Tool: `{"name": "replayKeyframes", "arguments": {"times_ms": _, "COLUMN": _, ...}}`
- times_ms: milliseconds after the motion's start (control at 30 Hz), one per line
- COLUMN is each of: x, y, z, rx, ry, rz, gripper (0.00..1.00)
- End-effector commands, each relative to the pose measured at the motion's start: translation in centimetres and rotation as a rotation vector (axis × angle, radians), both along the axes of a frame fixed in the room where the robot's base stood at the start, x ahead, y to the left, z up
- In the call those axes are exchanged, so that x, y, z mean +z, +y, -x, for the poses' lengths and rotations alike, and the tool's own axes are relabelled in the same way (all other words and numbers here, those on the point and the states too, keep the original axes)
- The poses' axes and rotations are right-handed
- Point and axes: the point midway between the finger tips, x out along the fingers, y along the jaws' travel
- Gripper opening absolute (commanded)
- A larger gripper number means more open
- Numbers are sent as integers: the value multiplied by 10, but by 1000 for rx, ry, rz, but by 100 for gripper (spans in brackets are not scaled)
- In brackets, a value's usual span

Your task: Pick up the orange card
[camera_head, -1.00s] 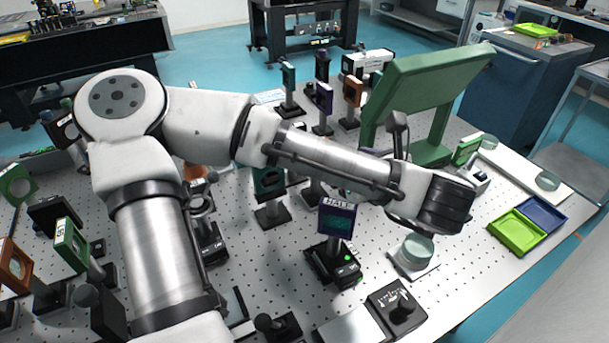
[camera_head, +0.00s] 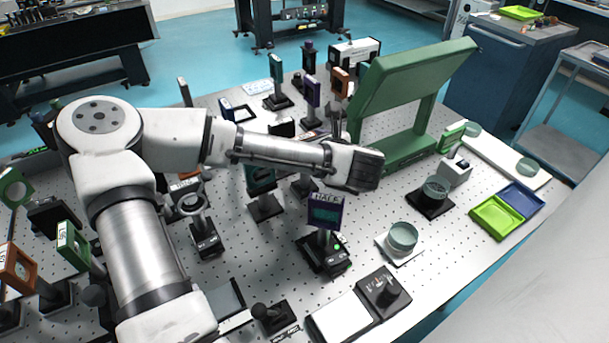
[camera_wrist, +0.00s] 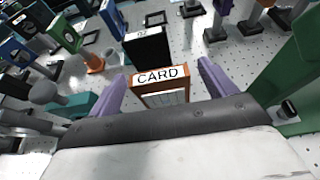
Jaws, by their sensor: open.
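The orange card (camera_wrist: 162,92) stands in the wrist view, its white top label reading "CARD". My gripper (camera_wrist: 160,70) is open, its two purple fingers showing to the left and right of the card. The card shows between the fingers in the picture, nearer the left one; I cannot tell whether either touches it. Its lower part is hidden by my gripper's body. In the head view my wrist end is in front of the green stand, and I cannot make out the card or the fingertips there.
A black block (camera_wrist: 147,47) stands just beyond the card. The large green stand (camera_head: 415,75) rises close on the right of my wrist. A purple mount (camera_head: 312,92) and an orange mount (camera_head: 340,83) stand behind. A "HALL" device (camera_head: 325,215) is in front.

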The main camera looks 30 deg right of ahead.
Motion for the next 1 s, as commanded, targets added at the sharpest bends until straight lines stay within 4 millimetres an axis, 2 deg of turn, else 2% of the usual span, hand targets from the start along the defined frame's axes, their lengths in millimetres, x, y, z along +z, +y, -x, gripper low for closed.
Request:
{"name": "replayKeyframes", "arguments": {"times_ms": 100, "x": -4, "y": 0, "z": -10, "rx": 1, "ry": 1, "rz": 0, "gripper": 84}}
{"name": "replayKeyframes", "arguments": {"times_ms": 367, "x": -6, "y": -1, "z": -12, "rx": 0, "ry": 1, "rz": 0, "gripper": 84}}
{"name": "replayKeyframes", "arguments": {"times_ms": 1000, "x": -6, "y": -1, "z": -12, "rx": 0, "ry": 1, "rz": 0, "gripper": 0}}
